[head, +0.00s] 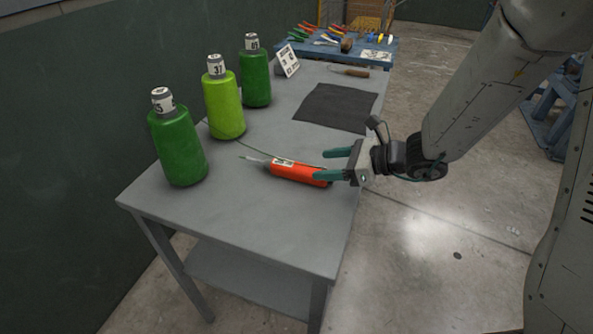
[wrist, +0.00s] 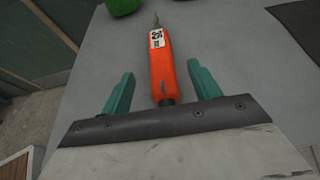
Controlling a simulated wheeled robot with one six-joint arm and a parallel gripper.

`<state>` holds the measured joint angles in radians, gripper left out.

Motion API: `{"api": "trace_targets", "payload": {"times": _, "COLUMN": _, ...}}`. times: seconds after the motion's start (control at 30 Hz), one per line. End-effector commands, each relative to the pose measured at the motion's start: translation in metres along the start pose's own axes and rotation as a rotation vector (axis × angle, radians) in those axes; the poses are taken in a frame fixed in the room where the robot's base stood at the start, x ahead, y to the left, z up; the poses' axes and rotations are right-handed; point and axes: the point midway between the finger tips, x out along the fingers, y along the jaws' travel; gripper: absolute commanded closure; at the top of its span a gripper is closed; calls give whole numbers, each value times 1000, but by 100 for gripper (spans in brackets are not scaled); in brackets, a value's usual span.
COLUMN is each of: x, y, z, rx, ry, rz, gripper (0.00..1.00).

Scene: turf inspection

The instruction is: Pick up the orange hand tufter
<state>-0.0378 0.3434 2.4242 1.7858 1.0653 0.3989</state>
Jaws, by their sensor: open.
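The orange hand tufter (head: 300,173) lies on the grey table (head: 270,235), its thin metal tip pointing left in the head view. It has a white label near the tip end. In the wrist view the tufter (wrist: 161,68) points away from me, with its dark butt end between the two teal fingers. My gripper (head: 328,164) is open at the table's right edge, at the butt end of the tufter. In the wrist view my gripper (wrist: 161,90) has a clear gap on each side of the handle. Whether the fingers are level with the handle is hard to tell.
Three green yarn cones (head: 178,145) stand along the table's left side. A dark mat (head: 336,107), a number card (head: 287,62) and a wooden-handled tool (head: 351,72) lie farther back. A blue table (head: 345,50) with several tools stands beyond. The table's near end is clear.

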Motion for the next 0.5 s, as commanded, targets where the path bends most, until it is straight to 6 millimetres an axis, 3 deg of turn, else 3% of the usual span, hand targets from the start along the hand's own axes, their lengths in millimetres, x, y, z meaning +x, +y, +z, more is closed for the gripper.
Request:
{"api": "trace_targets", "payload": {"times": 0.3, "x": 45, "y": 2, "z": 0, "rx": -3, "ry": 1, "rz": 6, "gripper": 38}}
{"api": "trace_targets", "payload": {"times": 0.5, "x": 60, "y": 1, "z": 0, "rx": -3, "ry": 0, "rz": 3, "gripper": 38}}
